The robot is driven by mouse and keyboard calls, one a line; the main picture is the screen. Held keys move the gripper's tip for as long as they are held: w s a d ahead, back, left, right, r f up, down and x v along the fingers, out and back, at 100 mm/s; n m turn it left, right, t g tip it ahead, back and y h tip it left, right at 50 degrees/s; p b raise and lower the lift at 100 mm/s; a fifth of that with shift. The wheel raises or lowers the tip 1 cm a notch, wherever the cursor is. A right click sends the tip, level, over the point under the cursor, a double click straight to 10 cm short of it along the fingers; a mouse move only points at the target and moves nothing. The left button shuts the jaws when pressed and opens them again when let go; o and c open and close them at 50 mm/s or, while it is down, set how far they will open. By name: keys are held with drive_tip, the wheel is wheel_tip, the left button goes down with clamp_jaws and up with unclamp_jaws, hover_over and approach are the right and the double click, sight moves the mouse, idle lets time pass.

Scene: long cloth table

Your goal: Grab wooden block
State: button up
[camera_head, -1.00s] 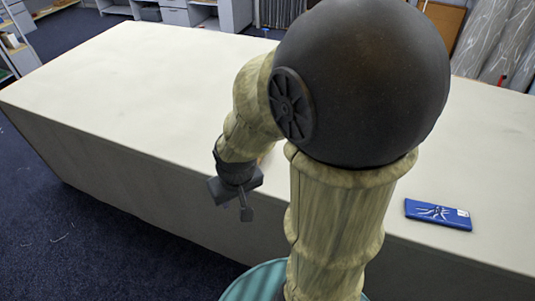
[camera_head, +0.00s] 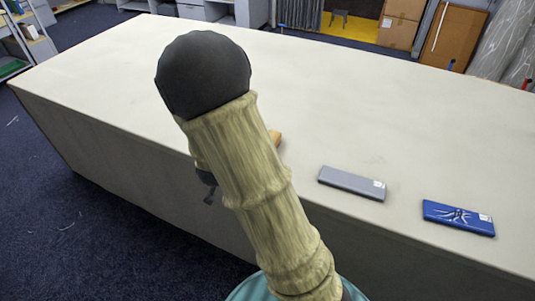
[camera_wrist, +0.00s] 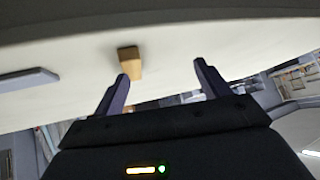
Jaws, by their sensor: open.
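The wooden block (camera_head: 276,136) is a small orange-brown piece on the pale table (camera_head: 400,120). In the head view most of it is hidden behind my arm. In the head view my gripper (camera_head: 208,192) is mostly hidden behind my arm, by the table's near edge.
A grey flat case (camera_head: 352,183) lies right of the block, and it also shows at left in the wrist view (camera_wrist: 28,78). A blue flat case (camera_head: 458,217) lies farther right. The far table top is clear.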

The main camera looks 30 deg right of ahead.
drive_tip(key=w+d+f+m+t+h+b, duration=0.1)
drive_tip(key=d+f+m+h+b, duration=0.1)
drive_tip(key=d+h, duration=0.3)
drive_tip(key=shift+w+f+m+h, duration=0.35)
drive_tip(key=shift+f+m+h, duration=0.25)
drive_tip(key=shift+f+h, duration=0.2)
drive_tip(key=p+x, duration=0.2)
drive_tip(key=x, duration=1)
drive_tip(key=shift+d+f, duration=0.1)
drive_tip(key=shift+d, duration=0.05)
drive_tip(key=shift+d, duration=0.1)
